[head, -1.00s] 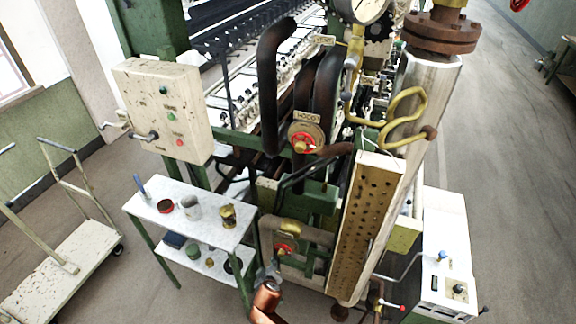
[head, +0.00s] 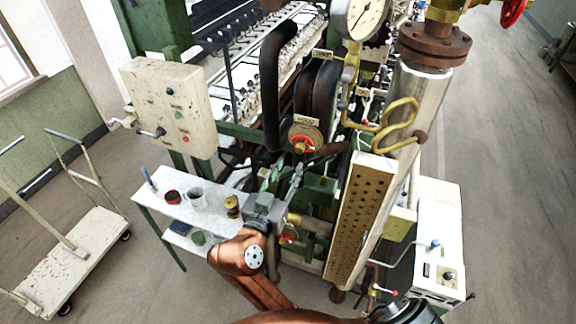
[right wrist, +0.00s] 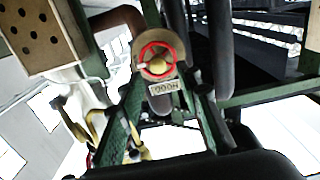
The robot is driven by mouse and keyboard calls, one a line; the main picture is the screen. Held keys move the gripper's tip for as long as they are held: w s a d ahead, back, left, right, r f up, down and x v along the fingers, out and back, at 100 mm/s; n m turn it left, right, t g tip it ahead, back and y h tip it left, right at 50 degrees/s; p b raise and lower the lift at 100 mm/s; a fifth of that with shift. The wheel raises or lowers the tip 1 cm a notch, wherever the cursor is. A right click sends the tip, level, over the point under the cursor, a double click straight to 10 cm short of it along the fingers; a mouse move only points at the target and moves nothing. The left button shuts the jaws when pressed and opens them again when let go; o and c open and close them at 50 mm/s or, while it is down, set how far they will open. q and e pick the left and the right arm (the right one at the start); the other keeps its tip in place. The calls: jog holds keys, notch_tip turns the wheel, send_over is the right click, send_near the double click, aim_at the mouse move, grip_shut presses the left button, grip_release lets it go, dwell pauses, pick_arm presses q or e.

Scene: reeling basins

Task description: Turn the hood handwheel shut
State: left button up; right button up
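The hood handwheel (head: 303,140) is a small red wheel with a brass hub on a round tan plate, below dark pipes on the machine. It also shows in the right wrist view (right wrist: 157,60), with its HOOD label upside down. My right gripper (head: 284,172) is just below and slightly left of the wheel in the head view. Its two fingers are spread and point up toward it, with nothing between them. The fingers appear apart from the wheel. My left gripper is not in view.
A second red handwheel (head: 286,238) sits lower, partly hidden by my right gripper. A white side table (head: 180,190) with cups stands left of my arm. A perforated tan panel (head: 358,220) and a thick pipe (head: 418,95) rise at the right.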

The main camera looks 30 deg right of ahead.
aim_at(299, 151)
jog(key=p+x, duration=0.1)
jog(key=x, duration=0.5)
jog(key=shift+s+d+r+p, duration=0.15)
jog(key=shift+s+r+p, duration=0.1)
jog(key=shift+p, duration=0.15)
jog(key=shift+w+d, duration=0.35)
jog(key=shift+c, duration=0.7)
